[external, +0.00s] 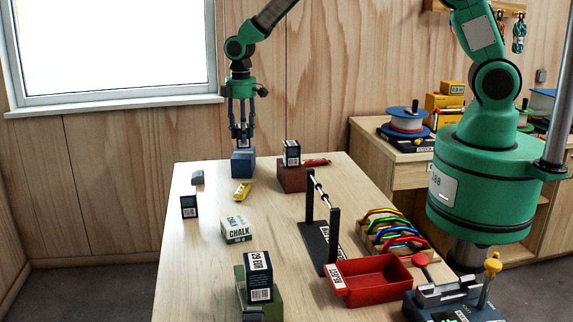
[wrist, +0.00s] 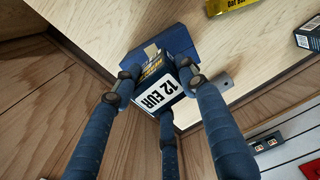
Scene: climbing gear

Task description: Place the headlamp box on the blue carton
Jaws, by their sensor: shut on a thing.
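My gripper (external: 242,138) is at the far left end of the table, shut on a small dark box with a white "12 EUR" label, which I take to be the headlamp box (wrist: 157,93). In the external view the fingers mostly cover the box. The blue carton (external: 243,163) stands on the table directly below it; the wrist view also shows the blue carton (wrist: 172,42) behind the box. The box's lower end is at the carton's top; I cannot tell whether they touch. In the wrist view my gripper (wrist: 160,88) has its fingers around the box.
A brown carton (external: 292,179) bearing a dark box (external: 292,153) stands to the right. A yellow packet (external: 242,191), a dark box (external: 189,206) and a chalk box (external: 236,229) lie nearer. A black rack (external: 318,246), red tray (external: 372,282) and green carton (external: 272,303) are in front.

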